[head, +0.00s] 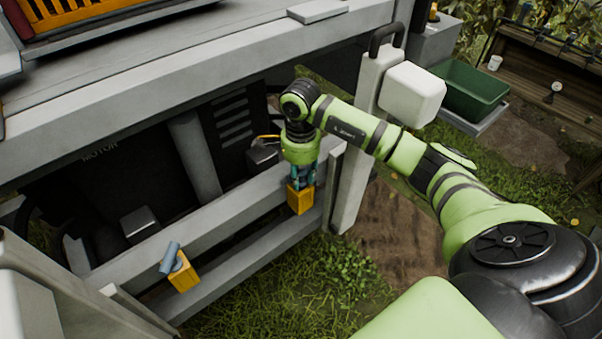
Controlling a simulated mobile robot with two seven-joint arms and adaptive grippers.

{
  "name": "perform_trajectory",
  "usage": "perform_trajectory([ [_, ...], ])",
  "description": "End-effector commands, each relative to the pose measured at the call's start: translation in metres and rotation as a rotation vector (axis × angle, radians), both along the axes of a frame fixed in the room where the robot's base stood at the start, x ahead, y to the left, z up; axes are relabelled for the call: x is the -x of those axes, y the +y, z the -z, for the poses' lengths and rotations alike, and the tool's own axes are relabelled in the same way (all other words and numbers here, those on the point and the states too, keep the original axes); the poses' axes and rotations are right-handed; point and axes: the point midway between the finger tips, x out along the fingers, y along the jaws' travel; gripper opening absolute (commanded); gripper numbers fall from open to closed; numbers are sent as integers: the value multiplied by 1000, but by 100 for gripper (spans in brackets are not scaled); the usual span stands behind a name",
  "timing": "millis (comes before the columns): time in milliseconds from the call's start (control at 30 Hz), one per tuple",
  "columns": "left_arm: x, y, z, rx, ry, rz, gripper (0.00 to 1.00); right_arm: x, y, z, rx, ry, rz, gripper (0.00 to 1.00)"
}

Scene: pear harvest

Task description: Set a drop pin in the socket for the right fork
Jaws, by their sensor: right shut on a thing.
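A yellow block, the right socket (300,201), sits on the grey frame rail below my right gripper (302,182). My right gripper points down from its green wrist and is shut on a small blue-grey drop pin, mostly hidden between the fingers. The fingertips are right at the top of the block; I cannot tell how deep the pin sits in it. A second yellow block (184,279) stands on the rail at the lower left, with a blue-grey pin (171,257) standing tilted at its top. My left gripper is out of view.
A white upright post (352,185) with a white box (412,94) stands just right of my right gripper. A grey beam (190,72) runs above. Dark machinery (140,160) lies behind the rails. A green bin (468,92) is at the upper right. Grass is open below.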

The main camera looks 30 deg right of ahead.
Motion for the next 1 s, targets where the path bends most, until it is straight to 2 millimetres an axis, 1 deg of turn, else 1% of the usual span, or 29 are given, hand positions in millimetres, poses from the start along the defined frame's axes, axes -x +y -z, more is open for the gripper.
perform_trajectory([
  [267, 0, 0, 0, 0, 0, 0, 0, 0, 0, -1, 0, -1, 0, 0],
  [300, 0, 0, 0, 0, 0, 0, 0, 0, 0, -1, 0, -1, 0, 48],
  [333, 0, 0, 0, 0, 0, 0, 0, 0, 0, -1, 0, -1, 0, 60],
  [567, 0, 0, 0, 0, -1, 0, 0, 0, 0, 0, 0, -1, 0, 60],
  [600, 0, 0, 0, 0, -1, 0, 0, 0, 0, 0, 0, 0, 0, 64],
  [633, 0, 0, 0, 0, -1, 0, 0, 0, 0, 0, 0, 0, 0, 74],
  [700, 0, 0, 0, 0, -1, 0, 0, 0, 0, 0, 0, 0, 0, 83],
  [1000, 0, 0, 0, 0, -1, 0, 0, 0, 0, 0, 0, 0, 0, 83],
])
